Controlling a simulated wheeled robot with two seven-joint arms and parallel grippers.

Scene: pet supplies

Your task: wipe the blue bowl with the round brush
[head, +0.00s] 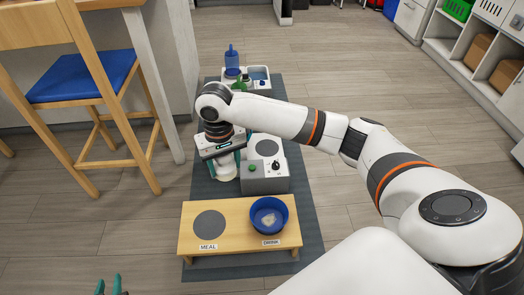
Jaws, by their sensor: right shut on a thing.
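The blue bowl (281,205) stands upright on the right side of a low wooden stand (236,240), behind the DRINK label. A pale patch shows on its inside bottom. My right gripper (226,168) points down beyond the stand, left of a grey box, and is away from the bowl. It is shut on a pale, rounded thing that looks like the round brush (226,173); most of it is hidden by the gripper. My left gripper (109,288) shows only its teal fingertips at the bottom edge. They are apart, with nothing seen between them.
A grey box (265,182) with a round plate and knob stands behind the bowl. The stand's left spot, marked MEAL, is empty. A chair (85,80) stands left.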

